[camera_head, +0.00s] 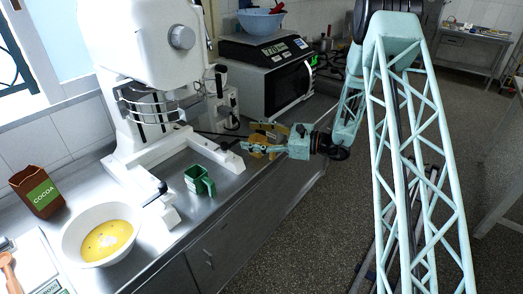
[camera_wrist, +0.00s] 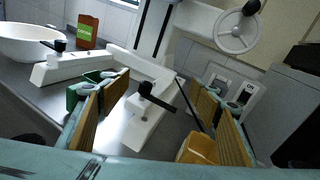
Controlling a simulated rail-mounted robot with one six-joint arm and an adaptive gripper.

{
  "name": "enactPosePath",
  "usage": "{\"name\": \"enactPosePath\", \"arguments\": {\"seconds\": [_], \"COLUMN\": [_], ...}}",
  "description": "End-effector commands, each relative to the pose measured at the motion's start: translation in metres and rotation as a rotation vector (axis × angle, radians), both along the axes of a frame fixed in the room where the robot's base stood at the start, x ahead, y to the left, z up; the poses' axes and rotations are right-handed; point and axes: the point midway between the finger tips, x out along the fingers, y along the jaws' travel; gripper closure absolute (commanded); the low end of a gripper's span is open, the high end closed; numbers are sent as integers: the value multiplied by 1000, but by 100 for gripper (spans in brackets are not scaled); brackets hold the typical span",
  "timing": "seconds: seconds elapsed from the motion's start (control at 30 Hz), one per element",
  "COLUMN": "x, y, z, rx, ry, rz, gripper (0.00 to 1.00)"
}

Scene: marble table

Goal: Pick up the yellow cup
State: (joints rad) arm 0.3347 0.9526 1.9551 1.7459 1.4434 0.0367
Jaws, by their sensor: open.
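The yellow cup (camera_wrist: 198,149) shows low in the wrist view, right of centre, beside the inner side of the right finger. Its lower part is cut off by my gripper's body. My gripper (camera_wrist: 157,88) is open, with a wide gap between its tan-padded fingers. In the head view my gripper (camera_head: 258,142) is over the edge of the steel counter, to the right of the mixer's base. There I cannot clearly separate the cup from the yellowish fingers. I cannot tell whether the right finger touches the cup.
A green cup (camera_head: 199,180) stands on the counter in front of the mixer (camera_head: 150,45). A white bowl (camera_head: 78,229) with yellow contents and a cocoa box (camera_head: 38,192) are at the left. A microwave (camera_head: 275,85) with a scale on it stands behind my gripper.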

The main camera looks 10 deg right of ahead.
Motion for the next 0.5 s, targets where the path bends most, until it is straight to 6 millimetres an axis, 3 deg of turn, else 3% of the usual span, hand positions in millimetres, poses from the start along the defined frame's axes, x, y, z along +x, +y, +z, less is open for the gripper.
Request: {"name": "enactPosePath", "arguments": {"seconds": [0.5], "x": [45], "y": [-64], "z": [-84], "rx": [118], "ry": [61], "rz": [-210], "gripper": [43]}}
